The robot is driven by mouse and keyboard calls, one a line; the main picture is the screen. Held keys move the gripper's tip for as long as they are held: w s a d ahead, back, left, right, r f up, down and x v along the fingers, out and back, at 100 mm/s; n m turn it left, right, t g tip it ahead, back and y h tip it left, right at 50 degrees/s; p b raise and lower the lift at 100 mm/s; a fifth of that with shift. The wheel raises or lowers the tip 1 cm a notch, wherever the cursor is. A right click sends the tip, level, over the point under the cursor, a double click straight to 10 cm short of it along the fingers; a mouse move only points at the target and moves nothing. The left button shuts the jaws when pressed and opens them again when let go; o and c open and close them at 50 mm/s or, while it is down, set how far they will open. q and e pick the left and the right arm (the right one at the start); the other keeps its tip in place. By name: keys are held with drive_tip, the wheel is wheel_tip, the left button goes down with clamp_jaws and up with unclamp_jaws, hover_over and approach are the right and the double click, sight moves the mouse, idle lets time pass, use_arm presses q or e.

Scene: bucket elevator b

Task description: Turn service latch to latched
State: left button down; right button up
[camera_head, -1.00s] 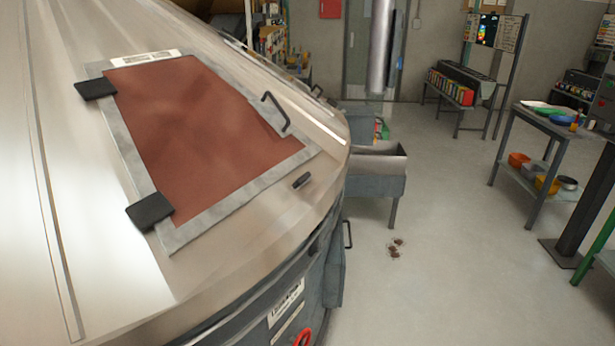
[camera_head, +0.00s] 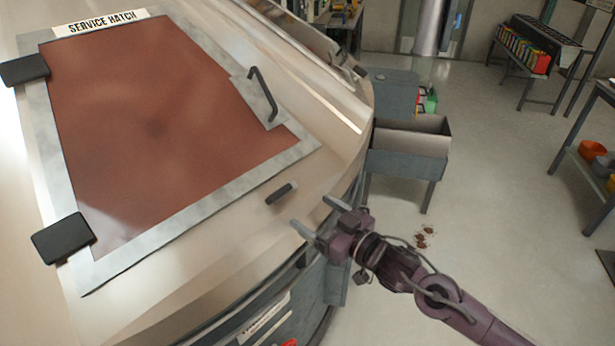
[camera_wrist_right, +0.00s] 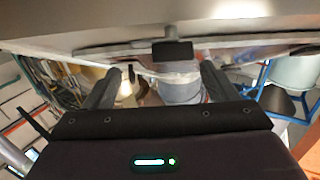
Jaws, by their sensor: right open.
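The service latch (camera_head: 281,193) is a small dark bar on the metal casing, just outside the lower right edge of the red-brown service hatch (camera_head: 150,120). My right gripper (camera_head: 316,215) is open and empty, to the right of and slightly below the latch in the head view, with its fingers pointing toward it. I see a gap between the fingertips and the latch. In the right wrist view a dark block (camera_wrist_right: 172,52), probably the latch, shows ahead, above and between the open fingers. My left gripper is not in view.
The hatch has a black bent handle (camera_head: 263,93) and two black hinges, one of them at lower left (camera_head: 63,238). A grey metal trough (camera_head: 408,150) stands beyond the casing.

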sight(279, 195)
drive_tip(key=w+a, duration=0.1)
drive_tip(key=a, duration=0.1)
drive_tip(key=w+a+r+p, duration=0.1)
drive_tip(key=a, duration=0.1)
drive_tip(key=w+a+p, duration=0.1)
drive_tip(key=shift+w+a+r, duration=0.25)
drive_tip(key=shift+w+a, duration=0.15)
drive_tip(key=shift+w+a+f+p, duration=0.1)
drive_tip(key=shift+w+a+p, duration=0.05)
drive_tip(key=shift+w+p, duration=0.15)
drive_tip(key=shift+w+a, duration=0.1)
drive_tip(key=shift+a, duration=0.15)
drive_tip(key=c, duration=1)
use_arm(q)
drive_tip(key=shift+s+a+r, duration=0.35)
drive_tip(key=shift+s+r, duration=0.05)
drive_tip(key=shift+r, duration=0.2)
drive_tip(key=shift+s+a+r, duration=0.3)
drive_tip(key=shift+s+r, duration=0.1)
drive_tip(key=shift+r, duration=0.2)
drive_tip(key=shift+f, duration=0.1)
use_arm(e)
drive_tip(key=shift+d+f+y, duration=0.1)
drive_tip(key=shift+y, duration=0.2)
